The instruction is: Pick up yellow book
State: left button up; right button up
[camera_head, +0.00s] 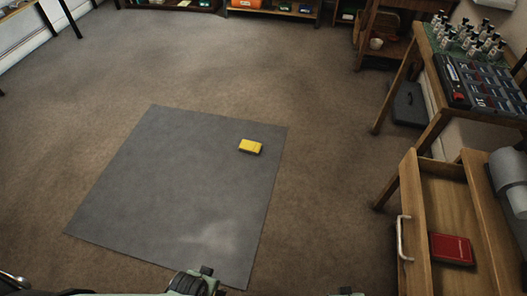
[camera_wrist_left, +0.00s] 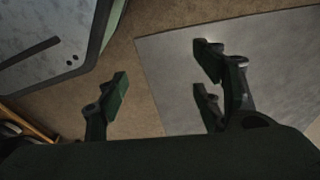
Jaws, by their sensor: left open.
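The yellow book (camera_head: 250,147) lies flat on the grey mat (camera_head: 170,185) on the floor, near the mat's right edge. The mat also shows in the left wrist view (camera_wrist_left: 270,60). My left gripper (camera_wrist_left: 165,83) is open and empty, with its fingers apart above the carpet and the mat's edge. The yellow book does not show in the left wrist view. In the head view only parts of my arms show at the bottom edge, and my right gripper cannot be made out.
An open wooden drawer (camera_head: 437,190) at the right holds a red book (camera_head: 451,249). Above it, a wooden table (camera_head: 438,122) bears bottles and a dark panel. Shelves (camera_head: 275,12) stand along the back. The carpet (camera_head: 90,105) around the mat is mostly clear.

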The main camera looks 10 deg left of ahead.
aim_at(248, 147)
jog(key=i+j+u, duration=0.3)
jog(key=i+z, duration=0.25)
jog(key=i, duration=0.75)
